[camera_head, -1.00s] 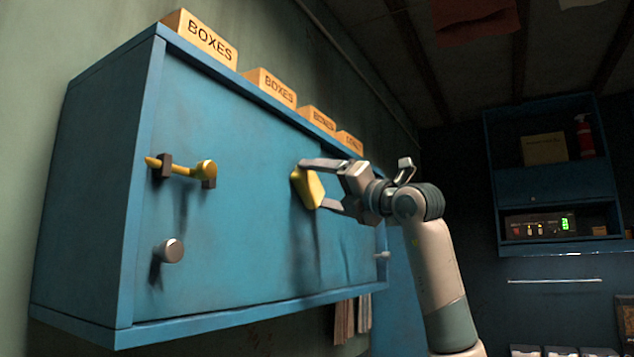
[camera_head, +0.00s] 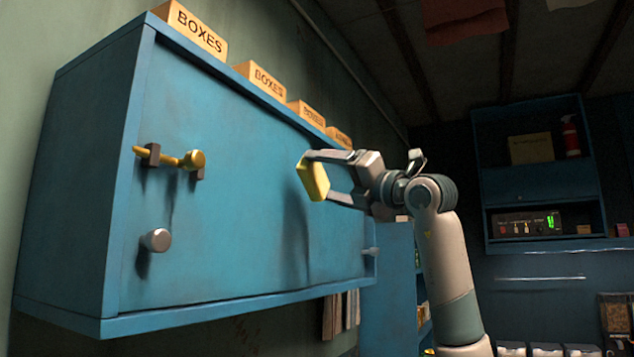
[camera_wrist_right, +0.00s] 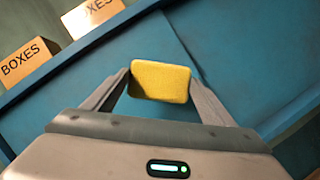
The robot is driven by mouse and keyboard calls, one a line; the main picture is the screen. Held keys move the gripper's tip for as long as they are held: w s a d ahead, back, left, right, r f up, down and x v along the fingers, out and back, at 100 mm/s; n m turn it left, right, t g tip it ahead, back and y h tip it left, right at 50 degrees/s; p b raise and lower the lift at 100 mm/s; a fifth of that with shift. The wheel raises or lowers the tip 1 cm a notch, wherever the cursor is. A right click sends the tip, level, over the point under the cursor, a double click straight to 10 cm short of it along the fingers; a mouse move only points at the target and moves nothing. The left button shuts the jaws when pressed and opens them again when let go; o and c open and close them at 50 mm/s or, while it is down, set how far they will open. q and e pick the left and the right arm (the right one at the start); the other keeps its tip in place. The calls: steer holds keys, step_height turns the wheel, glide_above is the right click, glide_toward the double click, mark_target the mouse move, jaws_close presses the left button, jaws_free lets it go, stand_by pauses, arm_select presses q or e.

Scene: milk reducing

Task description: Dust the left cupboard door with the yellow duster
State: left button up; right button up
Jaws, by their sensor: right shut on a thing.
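A blue wall cupboard (camera_head: 85,190) fills the left of the head view. Its left door (camera_head: 225,225) is shut, with a round grey knob (camera_head: 155,240) low on its left side. My right gripper (camera_head: 318,177) is shut on the yellow duster (camera_head: 314,180), a small block gripped between its two fingertips. The duster is in front of the cupboard, right of the left door's middle; I cannot tell whether it touches the door. In the right wrist view the duster (camera_wrist_right: 160,82) sits between the fingers with the blue front behind it. My left gripper is not in view.
A yellow and dark bolt-like handle (camera_head: 170,158) juts from the left door above the knob. Several boxes labelled BOXES (camera_head: 190,33) line the cupboard top. A small knob (camera_head: 371,251) is at the cupboard's right end. A blue shelf unit (camera_head: 540,180) hangs farther right.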

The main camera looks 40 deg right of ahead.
steer(key=shift+s+d, duration=0.35)
steer(key=shift+s, duration=0.5)
steer(key=s, duration=0.1)
steer(key=s+d, duration=0.1)
steer(key=shift+s, duration=0.35)
stand_by(0.4)
